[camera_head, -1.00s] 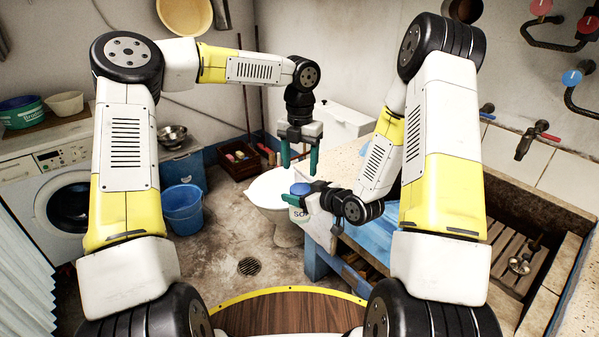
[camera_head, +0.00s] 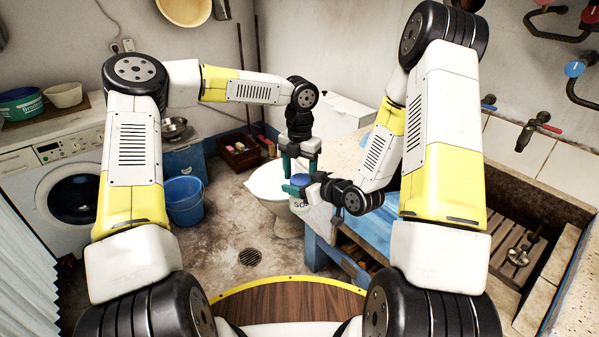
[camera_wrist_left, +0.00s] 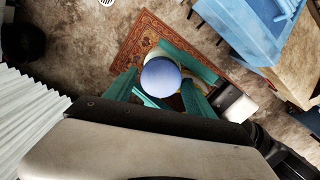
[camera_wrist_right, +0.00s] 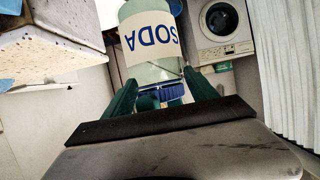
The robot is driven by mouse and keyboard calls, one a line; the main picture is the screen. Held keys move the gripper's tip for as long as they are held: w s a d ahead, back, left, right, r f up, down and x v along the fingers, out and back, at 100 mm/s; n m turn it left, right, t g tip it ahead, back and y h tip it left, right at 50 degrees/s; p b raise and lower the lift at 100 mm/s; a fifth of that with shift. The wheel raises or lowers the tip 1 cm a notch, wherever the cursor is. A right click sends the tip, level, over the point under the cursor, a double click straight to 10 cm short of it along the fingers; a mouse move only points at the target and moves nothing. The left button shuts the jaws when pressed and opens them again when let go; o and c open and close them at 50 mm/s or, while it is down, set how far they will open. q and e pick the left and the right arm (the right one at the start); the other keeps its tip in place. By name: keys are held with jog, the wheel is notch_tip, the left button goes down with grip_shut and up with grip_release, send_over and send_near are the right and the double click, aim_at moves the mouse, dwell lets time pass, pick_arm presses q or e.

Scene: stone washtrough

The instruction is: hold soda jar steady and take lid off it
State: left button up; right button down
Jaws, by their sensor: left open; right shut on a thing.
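The soda jar (camera_head: 298,205) is pale, with a "SODA" label, and is held in the air in front of the table. In the right wrist view the jar (camera_wrist_right: 149,70) appears upside down, its blue lid (camera_wrist_right: 160,93) toward the bottom of the picture. My right gripper (camera_wrist_right: 160,82) is shut on the jar just below the lid. My left gripper (camera_head: 297,163) points down right above the jar and is open. In the left wrist view the round blue lid (camera_wrist_left: 160,77) lies between its spread fingers; whether they touch it I cannot tell.
A stone-topped table with a blue frame (camera_head: 318,252) stands close at the right of the jar. A white toilet (camera_head: 270,183) is behind it. A patterned rug (camera_wrist_left: 135,50) lies on the floor below. A washing machine (camera_head: 60,190) and a blue bucket (camera_head: 184,200) stand left.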

pick_arm(q)
jog(key=c, duration=1.3)
jog(key=shift+o, duration=0.2)
jog(key=n, duration=0.3)
jog(key=shift+n, duration=0.3)
jog(key=o, duration=1.5)
jog(key=shift+r, duration=0.1)
